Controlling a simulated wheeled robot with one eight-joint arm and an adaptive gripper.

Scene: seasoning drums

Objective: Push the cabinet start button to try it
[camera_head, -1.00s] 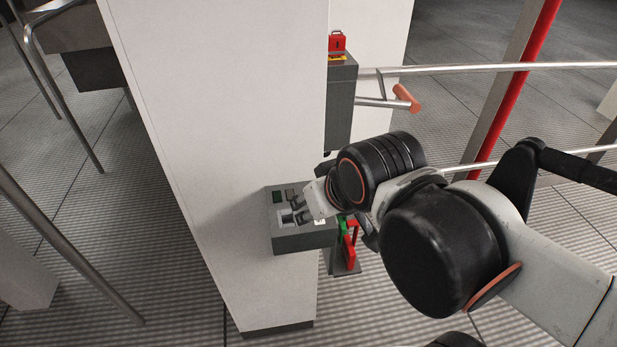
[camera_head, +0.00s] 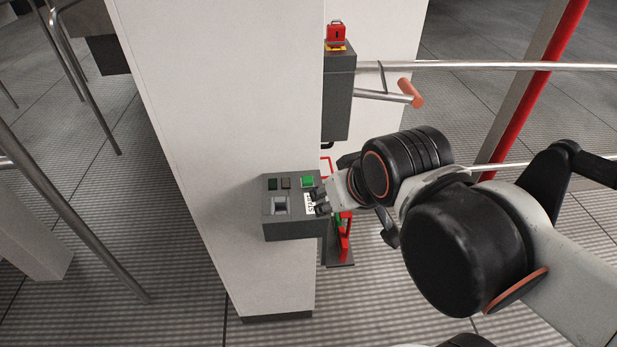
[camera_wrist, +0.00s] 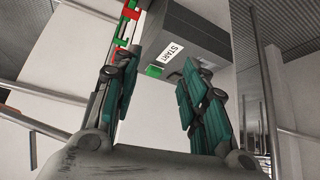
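The dark grey control box (camera_head: 292,230) is fixed low on the white column. My gripper (camera_head: 320,202) is at the box's right edge, beside the label and just below the green button in the picture. In the wrist view its two fingers (camera_wrist: 158,80) are apart with nothing between them. The START label (camera_wrist: 172,52) and green button (camera_wrist: 154,71) show beyond them. I cannot tell whether a fingertip touches the box.
A taller grey box (camera_head: 338,100) with a red padlock-like part (camera_head: 336,33) stands behind, beside a metal rail with an orange-ended lever (camera_head: 410,93). Red and green parts (camera_head: 344,235) sit below right of the control box.

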